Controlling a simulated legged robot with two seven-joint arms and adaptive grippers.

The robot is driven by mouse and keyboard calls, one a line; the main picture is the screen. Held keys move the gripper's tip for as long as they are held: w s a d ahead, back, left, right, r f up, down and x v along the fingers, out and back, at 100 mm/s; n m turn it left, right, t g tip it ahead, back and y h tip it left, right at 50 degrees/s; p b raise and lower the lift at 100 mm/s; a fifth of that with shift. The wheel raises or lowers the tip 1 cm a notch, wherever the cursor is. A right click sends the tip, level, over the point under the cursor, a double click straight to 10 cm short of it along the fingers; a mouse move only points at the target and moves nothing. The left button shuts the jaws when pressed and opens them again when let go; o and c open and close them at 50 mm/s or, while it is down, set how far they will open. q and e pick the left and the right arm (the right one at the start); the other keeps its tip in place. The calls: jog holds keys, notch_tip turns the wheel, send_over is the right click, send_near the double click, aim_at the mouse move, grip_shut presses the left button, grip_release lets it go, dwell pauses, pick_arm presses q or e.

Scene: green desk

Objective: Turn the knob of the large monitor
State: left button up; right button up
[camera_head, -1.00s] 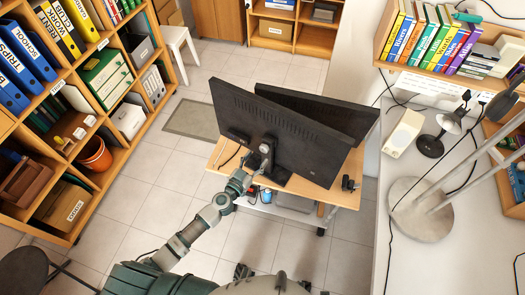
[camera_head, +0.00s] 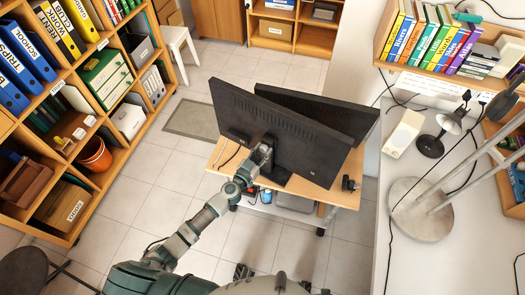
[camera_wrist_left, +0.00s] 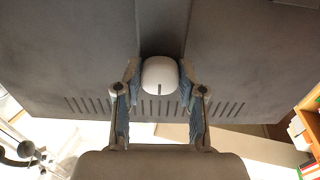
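The large monitor (camera_head: 225,108) stands on a small wooden desk, its dark vented back facing me in the head view. A light, rounded knob (camera_wrist_left: 160,76) with a short dark mark sits on its back in the left wrist view. My left gripper (camera_wrist_left: 160,88) is at the knob, one finger on each side, with very little gap. I cannot tell whether the fingers press on it. In the head view the left gripper (camera_head: 262,160) is at the monitor's back, and its fingertips and the knob are hard to make out. My right gripper is not in view.
A second dark monitor (camera_head: 345,115) stands behind the large one. The wooden desk (camera_head: 338,192) has a small dark item at its right. A bookshelf (camera_head: 95,175) stands left, a white desk (camera_head: 465,245) with lamps right.

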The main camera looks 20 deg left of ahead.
pick_arm(q)
jog(key=shift+r+m+p, duration=0.1)
jog(key=shift+m+p, duration=0.75)
jog(key=shift+m, duration=0.55)
jog(key=shift+m+p, duration=0.6)
jog(key=shift+m, duration=0.5)
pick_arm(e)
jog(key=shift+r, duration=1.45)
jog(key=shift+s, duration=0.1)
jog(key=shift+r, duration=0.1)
pick_arm(q)
jog(key=shift+m+p, duration=1.9)
jog(key=shift+m, duration=0.6)
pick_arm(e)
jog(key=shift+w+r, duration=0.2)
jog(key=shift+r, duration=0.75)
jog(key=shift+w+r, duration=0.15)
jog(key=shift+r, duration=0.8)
